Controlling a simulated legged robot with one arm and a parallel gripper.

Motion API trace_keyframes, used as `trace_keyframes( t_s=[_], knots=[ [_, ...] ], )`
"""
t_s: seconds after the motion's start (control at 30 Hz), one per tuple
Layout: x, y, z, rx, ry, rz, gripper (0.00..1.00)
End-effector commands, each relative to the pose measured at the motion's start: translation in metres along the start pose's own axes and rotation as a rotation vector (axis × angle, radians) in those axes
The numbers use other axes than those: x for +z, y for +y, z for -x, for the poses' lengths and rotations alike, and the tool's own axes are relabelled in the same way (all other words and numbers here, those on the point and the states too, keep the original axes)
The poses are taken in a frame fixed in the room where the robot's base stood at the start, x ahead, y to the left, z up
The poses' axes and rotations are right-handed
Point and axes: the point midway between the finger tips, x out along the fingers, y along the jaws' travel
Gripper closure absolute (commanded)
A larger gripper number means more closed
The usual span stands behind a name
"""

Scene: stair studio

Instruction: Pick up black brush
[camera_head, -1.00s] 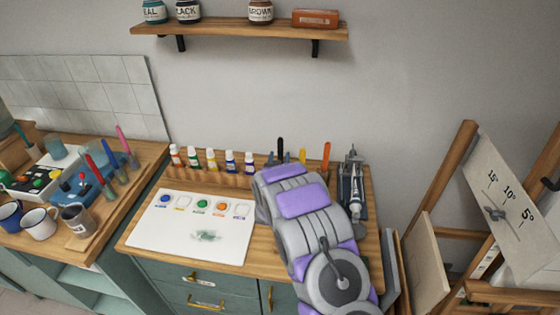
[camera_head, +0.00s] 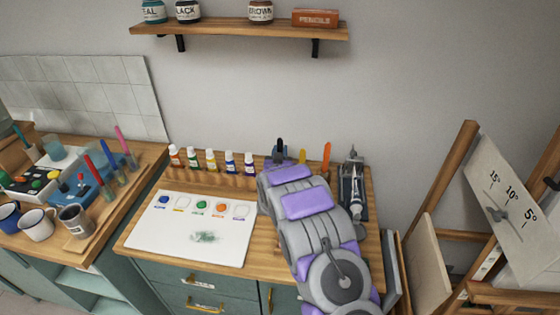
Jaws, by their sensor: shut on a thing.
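The black brush (camera_head: 280,145) stands upright at the back of the wooden desktop, behind my arm. Only its dark upper end shows. My gripper (camera_head: 279,155) is a small dark shape at the far end of my grey and purple arm, shut around the black brush. The arm hides most of the gripper and the brush's lower part. A yellow brush (camera_head: 302,157) and an orange brush (camera_head: 326,157) stand upright to the right, close by.
Several paint bottles (camera_head: 211,160) line the rack to the left. A white palette sheet (camera_head: 190,238) lies on the desktop (camera_head: 262,250). A dark metal stand (camera_head: 353,185) is at the right. A shelf (camera_head: 240,28) with jars hangs above; the wall between is clear.

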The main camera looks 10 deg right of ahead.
Motion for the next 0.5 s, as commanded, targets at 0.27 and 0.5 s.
trace_keyframes(
  t_s=[0.27, 0.5],
  knots=[
    [0.0, 0.0, 0.0, 0.0, 0.0, 0.0, 1.0],
    [-0.013, 0.0, 0.0, 0.0, 0.003, -0.001, 1.0]
  ],
)
